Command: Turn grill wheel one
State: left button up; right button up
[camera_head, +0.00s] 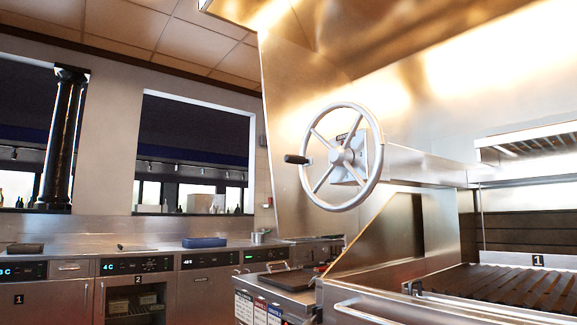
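The grill wheel (361,187) is a silver spoked handwheel on the side of the char grill. A black crank handle (297,159) sticks out from its rim at the left. The wheel's hub joins a metal bracket at the end of a horizontal bar. A small label "1" (537,261) sits at the back of the grill grate (500,287), at the lower right. Neither of my grippers is in view, and nothing touches the wheel.
A metal handrail (362,313) runs along the grill's front. Left of the grill stands a lower cooking unit (280,281) with a dark pan. A steel counter with drawers (135,264) lines the back wall. A blue tray (204,242) lies on it. The space before the wheel looks clear.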

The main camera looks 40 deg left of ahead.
aim_at(341, 155)
jog(key=i+j+z, duration=0.1)
jog(key=j, duration=1.05)
jog(key=i+j, duration=0.1)
jog(key=j, duration=1.05)
jog(key=i+j+z, duration=0.15)
jog(key=j, duration=1)
jog(key=k, duration=0.05)
